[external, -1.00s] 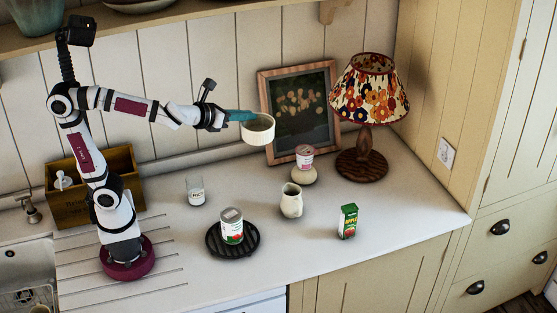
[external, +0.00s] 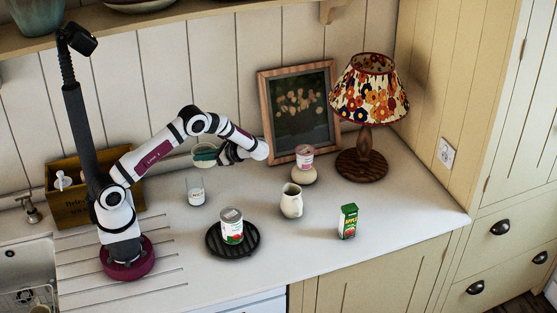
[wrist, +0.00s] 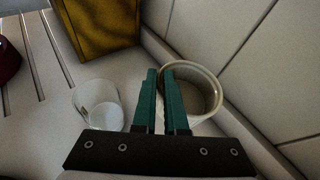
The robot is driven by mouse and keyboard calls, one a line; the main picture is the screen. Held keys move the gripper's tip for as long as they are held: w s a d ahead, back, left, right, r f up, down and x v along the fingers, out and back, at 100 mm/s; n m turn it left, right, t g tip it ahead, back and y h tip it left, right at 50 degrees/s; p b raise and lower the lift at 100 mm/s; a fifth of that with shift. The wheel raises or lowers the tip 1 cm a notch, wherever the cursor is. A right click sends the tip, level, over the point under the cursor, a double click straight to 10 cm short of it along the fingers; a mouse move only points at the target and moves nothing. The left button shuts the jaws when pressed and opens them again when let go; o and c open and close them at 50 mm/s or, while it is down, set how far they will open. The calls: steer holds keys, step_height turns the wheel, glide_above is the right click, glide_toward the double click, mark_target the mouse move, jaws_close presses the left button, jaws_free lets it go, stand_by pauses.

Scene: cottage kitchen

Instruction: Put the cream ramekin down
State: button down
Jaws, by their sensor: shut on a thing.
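The cream ramekin (external: 207,161) is at my gripper (external: 204,154), near the back wall and behind the glass. My teal fingers partly cover it in the external view. In the wrist view my gripper (wrist: 162,92) is shut on the wall of the ramekin (wrist: 208,72); its round opening shows, and it looks empty. The fingers point left in the external view. I cannot tell how far the ramekin is above the counter (external: 320,258).
A short glass (external: 196,192) stands close in front; it also shows in the wrist view (wrist: 97,104). A wooden box (external: 70,207) stands left. A can (external: 231,227) on a black trivet (external: 217,250), a jug (external: 291,201), a carton (external: 347,222) and a lamp (external: 368,140) stand right.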

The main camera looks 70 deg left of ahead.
steer(key=shift+s+f, duration=0.15)
steer(key=shift+f, duration=3.35)
steer(key=shift+f, duration=0.45)
steer(key=c, duration=0.9)
jaws_free()
steer(key=v, duration=1.2)
steer(key=s+d+r+n+t+h, duration=0.1)
steer(key=s+d+r+t+h, duration=0.15)
steer(key=r, duration=0.55)
steer(key=s+d+r+t+h, duration=0.1)
steer(key=s+d+r, duration=0.3)
steer(key=r, duration=0.3)
steer(key=s+d+t+h, duration=0.1)
steer(key=s+d+t, duration=0.1)
steer(key=s, duration=0.4)
steer(key=s+d+t+h, duration=0.1)
steer(key=s+d+t, duration=0.1)
steer(key=s, duration=0.5)
steer(key=s+d+t+h, duration=0.1)
steer(key=s+d+t, duration=0.1)
steer(key=s+d, duration=0.2)
steer(key=shift+s+r+n+h, duration=0.1)
steer(key=shift+s+n+h, duration=0.1)
steer(key=shift+s, duration=0.45)
steer(key=shift+s+r+n+h, duration=0.1)
steer(key=shift+s+r+n, duration=0.1)
steer(key=shift+s, duration=0.45)
